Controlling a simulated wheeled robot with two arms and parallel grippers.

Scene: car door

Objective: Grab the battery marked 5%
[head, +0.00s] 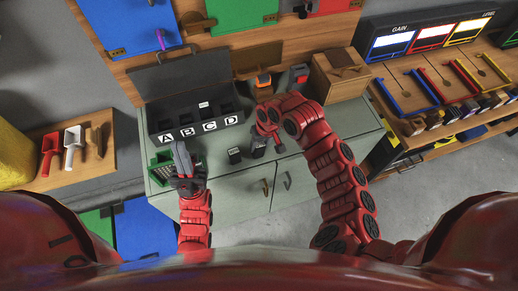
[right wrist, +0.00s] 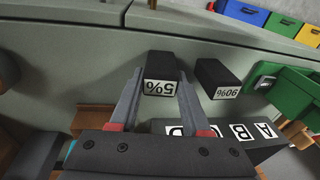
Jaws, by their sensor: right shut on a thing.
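The battery marked 5% (right wrist: 160,72) is a black block with a white label end, and it lies between the two fingers of my right gripper (right wrist: 160,84) in the right wrist view. The right gripper is shut on it. In the head view my right gripper (head: 268,145) is over the grey-green cabinet top, partly covering that battery (head: 259,152). The black battery marked 90% (right wrist: 218,78) stands beside it, apart from the gripper; it also shows in the head view (head: 234,155). My left gripper (head: 183,160) is at the green crate (head: 160,160); its finger gap is unclear.
A black case (head: 157,118) with slots labelled A, B, C, D stands behind the batteries; its lid is raised. An orange-and-black tool (head: 263,80) and a wooden box (head: 340,72) stand at the back.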

